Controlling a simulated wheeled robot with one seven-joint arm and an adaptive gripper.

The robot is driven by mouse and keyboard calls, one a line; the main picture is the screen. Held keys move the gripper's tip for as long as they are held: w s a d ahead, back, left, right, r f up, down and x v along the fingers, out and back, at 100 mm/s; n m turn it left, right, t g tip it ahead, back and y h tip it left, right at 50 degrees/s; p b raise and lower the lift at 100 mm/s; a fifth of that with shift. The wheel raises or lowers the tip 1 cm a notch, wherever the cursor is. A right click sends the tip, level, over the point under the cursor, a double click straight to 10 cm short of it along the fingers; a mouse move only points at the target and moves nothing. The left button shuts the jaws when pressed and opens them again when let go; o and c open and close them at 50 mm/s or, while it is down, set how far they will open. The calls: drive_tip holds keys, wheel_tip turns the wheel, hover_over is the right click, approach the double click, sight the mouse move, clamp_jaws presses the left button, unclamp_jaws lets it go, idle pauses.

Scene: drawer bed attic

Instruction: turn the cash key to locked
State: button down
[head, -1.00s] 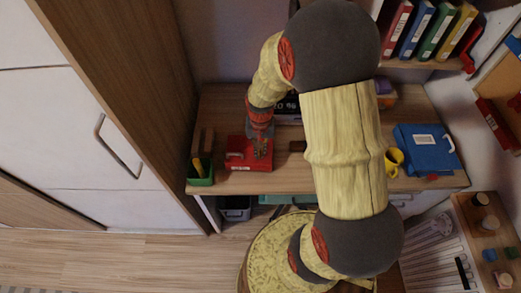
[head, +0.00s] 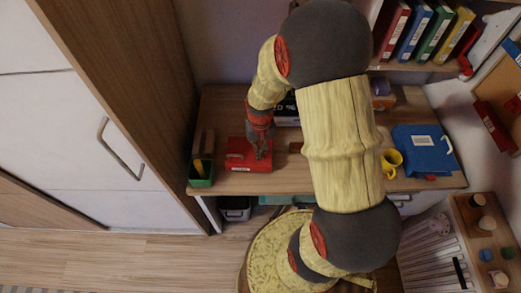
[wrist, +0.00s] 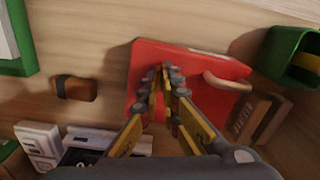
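The red cash box (head: 238,158) sits on the wooden desk at left of centre, near the front edge. In the wrist view the red cash box (wrist: 143,58) lies under my fingers, with a pale curved handle (wrist: 228,83) on its right side. My gripper (head: 261,155) points down over the right part of the box. In the wrist view my gripper (wrist: 165,71) has its two fingertips close together at the box's top face. The cash key cannot be made out; the fingers may hide it. Whether the tips hold anything does not show.
A green pen cup (head: 201,174) stands left of the box beside the tall wooden cabinet side. A dark brown block (wrist: 76,88) lies close to the box.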

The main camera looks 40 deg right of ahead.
drive_tip(key=n+p, duration=0.1)
drive_tip(key=n, duration=0.2)
drive_tip(key=shift+r+n+p, duration=0.1)
drive_tip(key=shift+n+p, duration=0.25)
drive_tip(key=shift+n, duration=0.05)
drive_tip(key=n+p, duration=0.1)
drive_tip(key=n, duration=0.2)
drive_tip(key=shift+n, duration=0.3)
drive_tip(key=n+p, duration=0.1)
drive_tip(key=n, duration=0.3)
drive_tip(key=shift+p, duration=0.4)
drive_tip(key=shift+n+p, duration=0.45)
drive_tip(key=shift+n, duration=1.45)
drive_tip(key=c, duration=2)
unclamp_jaws()
drive_tip(key=shift+c, duration=0.2)
